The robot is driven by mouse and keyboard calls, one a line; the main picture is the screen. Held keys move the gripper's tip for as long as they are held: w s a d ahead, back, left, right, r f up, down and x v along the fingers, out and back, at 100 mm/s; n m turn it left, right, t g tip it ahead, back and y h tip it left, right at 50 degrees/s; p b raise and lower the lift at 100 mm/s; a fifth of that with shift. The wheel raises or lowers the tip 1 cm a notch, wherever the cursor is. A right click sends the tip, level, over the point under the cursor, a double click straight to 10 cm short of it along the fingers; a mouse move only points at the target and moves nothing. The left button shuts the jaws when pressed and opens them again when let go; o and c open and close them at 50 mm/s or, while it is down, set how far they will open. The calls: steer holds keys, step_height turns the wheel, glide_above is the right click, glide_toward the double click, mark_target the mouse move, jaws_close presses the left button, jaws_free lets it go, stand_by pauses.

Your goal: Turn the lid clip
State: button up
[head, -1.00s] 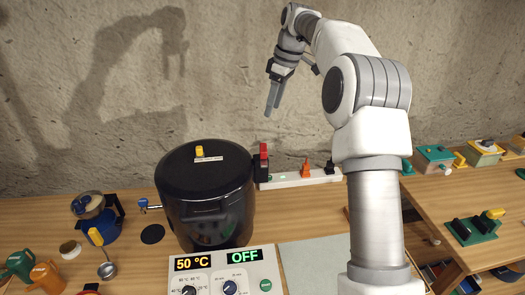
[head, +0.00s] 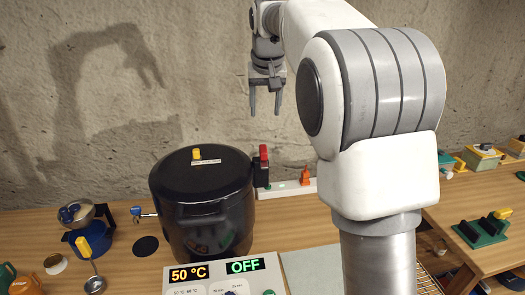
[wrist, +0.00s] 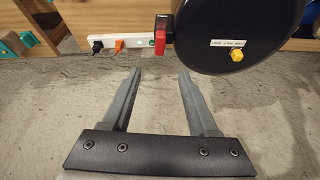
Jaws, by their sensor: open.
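A dark pot (head: 205,222) with a round black lid (head: 185,178) stands on the wooden table. A red upright piece (head: 264,153) on a black block is at the pot's right edge and looks like the lid clip. In the wrist view the red piece (wrist: 160,42) is beside the lid's rim. A yellow knob (head: 196,153) is on the lid, by a white label; the knob also shows in the wrist view (wrist: 236,56). My gripper (head: 265,112) is open and empty, fingers down, above the red piece in the head view and apart from it.
A white power strip (head: 288,189) with an orange plug (head: 305,176) lies right of the pot. A control panel (head: 215,275) reading 50 °C and OFF is in front. A blue grinder-like device (head: 90,238) stands left. The concrete wall is behind.

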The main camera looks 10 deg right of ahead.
mark_target(263, 149)
steer(key=x, duration=1.6)
steer(key=shift+w+f, duration=0.1)
steer(key=shift+f, duration=0.25)
jaws_close()
